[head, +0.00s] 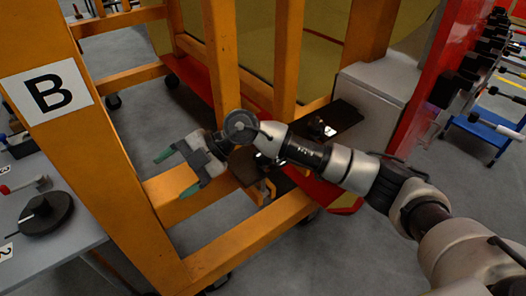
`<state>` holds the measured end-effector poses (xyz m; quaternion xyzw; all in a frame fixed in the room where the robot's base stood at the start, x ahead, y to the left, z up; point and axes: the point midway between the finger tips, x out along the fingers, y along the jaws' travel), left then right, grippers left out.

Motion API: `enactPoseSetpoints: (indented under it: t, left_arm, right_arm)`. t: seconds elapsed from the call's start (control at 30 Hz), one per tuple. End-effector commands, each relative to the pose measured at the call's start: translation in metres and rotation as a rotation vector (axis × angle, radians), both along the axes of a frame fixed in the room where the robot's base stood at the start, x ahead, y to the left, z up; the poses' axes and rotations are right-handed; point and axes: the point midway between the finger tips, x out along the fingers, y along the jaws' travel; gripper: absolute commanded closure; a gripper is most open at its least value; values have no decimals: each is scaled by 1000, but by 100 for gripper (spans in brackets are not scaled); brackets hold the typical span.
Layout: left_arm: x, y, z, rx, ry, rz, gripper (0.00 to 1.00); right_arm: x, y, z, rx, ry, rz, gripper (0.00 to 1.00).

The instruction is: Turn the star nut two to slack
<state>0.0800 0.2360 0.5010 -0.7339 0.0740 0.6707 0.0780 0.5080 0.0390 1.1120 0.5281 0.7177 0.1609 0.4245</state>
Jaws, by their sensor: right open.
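My right gripper (174,172) reaches in from the right, with its two green-tipped fingers apart and nothing between them. It is over the lower beam of the orange frame (225,255). I cannot make out star nut two for sure. A small shiny metal part (320,128) lies on a dark plate (345,118) behind my right arm. My forearm hides part of the brown bracket (243,165) on the frame. My left gripper is not in view.
A grey table (50,255) at left bears a black round disc (45,213), a red-tipped tool (25,186) and a "2" label (6,252). A "B" sign (48,92) is on the left post. A tool rack (465,80) and blue stand (487,125) are at right.

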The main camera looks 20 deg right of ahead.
Motion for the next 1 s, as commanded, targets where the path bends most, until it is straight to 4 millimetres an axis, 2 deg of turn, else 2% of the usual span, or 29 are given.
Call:
enactPoseSetpoints:
  t: [0.03, 0.1, 0.2, 0.3, 0.4, 0.5, 0.63, 1.0]
  left_arm:
    - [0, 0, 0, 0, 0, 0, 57]
    - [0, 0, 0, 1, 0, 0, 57]
    - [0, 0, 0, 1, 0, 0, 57]
    - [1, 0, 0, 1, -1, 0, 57]
    - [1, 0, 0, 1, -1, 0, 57]
    - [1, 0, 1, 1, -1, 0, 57]
    - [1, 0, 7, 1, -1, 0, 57]
    - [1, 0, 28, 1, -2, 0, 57]
  right_arm:
    - [19, -25, -5, -190, -6, -7, 20]
    - [40, -65, -12, -443, 16, -46, 20]
    - [65, -124, -5, -747, 56, -155, 20]
    - [81, -172, 10, -956, 94, -272, 20]
    - [87, -200, 23, -1073, 124, -351, 20]
    - [89, -211, 25, -1119, 139, -384, 20]
    - [89, -211, 12, -1122, 142, -385, 20]
    - [88, -210, -55, -1119, 139, -380, 20]
